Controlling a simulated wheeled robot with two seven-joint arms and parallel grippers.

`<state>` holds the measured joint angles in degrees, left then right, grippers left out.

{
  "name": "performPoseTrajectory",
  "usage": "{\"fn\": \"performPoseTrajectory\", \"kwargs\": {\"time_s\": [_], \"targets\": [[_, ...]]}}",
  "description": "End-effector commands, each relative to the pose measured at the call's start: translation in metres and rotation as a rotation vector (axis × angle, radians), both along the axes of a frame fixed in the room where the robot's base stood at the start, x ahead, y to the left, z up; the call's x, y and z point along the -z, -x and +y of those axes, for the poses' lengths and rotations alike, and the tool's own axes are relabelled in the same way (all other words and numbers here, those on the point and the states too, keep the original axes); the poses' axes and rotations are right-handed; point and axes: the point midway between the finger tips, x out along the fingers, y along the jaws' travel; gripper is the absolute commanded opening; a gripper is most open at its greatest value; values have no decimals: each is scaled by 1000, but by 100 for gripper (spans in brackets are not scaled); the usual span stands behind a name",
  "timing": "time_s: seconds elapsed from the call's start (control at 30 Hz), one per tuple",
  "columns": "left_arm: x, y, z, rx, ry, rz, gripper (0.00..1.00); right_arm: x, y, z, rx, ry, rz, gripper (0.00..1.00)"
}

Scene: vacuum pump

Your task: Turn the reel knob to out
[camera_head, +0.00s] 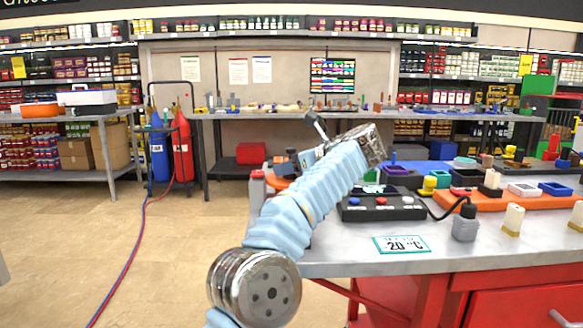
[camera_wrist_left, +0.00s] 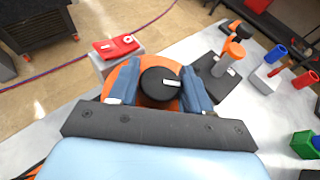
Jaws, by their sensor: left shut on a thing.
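The reel knob (camera_wrist_left: 160,84) is a round black cap with a short white mark pointing to the right in the left wrist view. It sits over a round orange body (camera_wrist_left: 133,75), probably the reel. My left gripper (camera_wrist_left: 158,90) has one blue-grey finger on each side of the knob and is shut on it. No "out" lettering is readable. In the head view my left arm hides the knob; only a bit of orange (camera_head: 279,184) shows beside the arm. My right gripper is in neither view.
A red part with a white ring (camera_wrist_left: 118,46) stands close by on a pale block. A dark plate with an orange-topped post (camera_wrist_left: 233,50) is to the right.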

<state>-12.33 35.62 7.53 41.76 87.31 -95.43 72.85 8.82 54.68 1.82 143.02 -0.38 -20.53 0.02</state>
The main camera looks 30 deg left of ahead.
Motion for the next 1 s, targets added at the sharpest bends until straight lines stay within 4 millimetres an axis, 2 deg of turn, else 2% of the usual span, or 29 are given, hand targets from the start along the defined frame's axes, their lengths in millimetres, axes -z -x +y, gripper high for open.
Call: {"fn": "performPoseTrajectory", "kwargs": {"time_s": [0.4,0.9,0.93,1.0], "targets": [[1,-1,0,-98,0,1,18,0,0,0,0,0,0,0],[0,0,0,-106,-1,3,18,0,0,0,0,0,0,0],[0,0,0,-106,-1,3,53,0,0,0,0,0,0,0],[0,0,0,-106,-1,3,64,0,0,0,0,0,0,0]]}}
